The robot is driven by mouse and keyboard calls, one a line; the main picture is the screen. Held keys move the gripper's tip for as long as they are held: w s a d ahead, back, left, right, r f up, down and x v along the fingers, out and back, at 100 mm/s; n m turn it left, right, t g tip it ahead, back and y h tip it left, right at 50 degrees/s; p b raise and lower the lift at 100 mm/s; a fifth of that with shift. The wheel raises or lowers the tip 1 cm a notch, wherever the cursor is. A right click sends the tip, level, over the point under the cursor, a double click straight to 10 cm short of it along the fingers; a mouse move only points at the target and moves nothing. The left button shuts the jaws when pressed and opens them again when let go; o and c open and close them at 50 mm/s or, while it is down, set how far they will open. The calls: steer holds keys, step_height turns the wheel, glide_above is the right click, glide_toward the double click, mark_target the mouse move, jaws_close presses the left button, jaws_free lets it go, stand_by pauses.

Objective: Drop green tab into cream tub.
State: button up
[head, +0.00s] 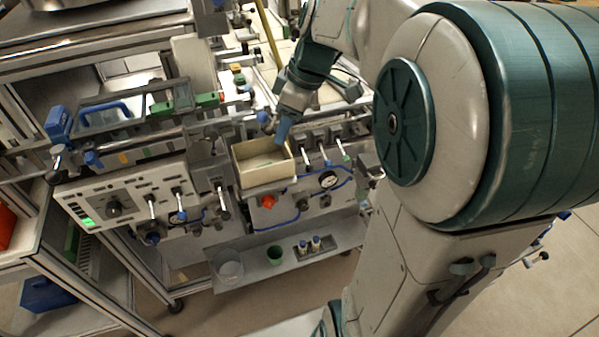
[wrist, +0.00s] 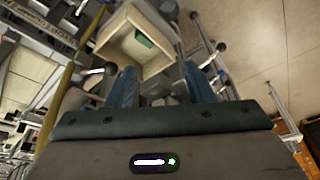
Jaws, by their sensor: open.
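The cream tub (head: 267,177) is an open box on the front of the bench unit, near the middle of the head view. It also shows at the top of the wrist view (wrist: 112,36). The green tab (wrist: 146,41) lies inside the tub, against a wall in the wrist view; in the head view only a thin greenish strip shows on the tub floor. My gripper (head: 281,133) is at the tub's back right edge, pointing down. Its two blue fingers are spread apart with nothing between them in the wrist view (wrist: 162,88).
Levers and a gauge (head: 328,180) stand right of the tub, and a red-orange knob (head: 268,201) sits below it. A control panel (head: 135,205) is at the left. A lower shelf holds a green cup (head: 275,254) and a clear bowl (head: 229,270).

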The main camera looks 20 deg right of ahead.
steer(key=s+a+f+m+t+h, duration=0.1)
steer(key=s+f+m+h, duration=0.2)
steer(key=s+f+m, duration=0.3)
steer(key=shift+s+a+f+m, duration=0.2)
steer(key=shift+s+m, duration=2.3)
steer(key=shift+s, duration=1.65)
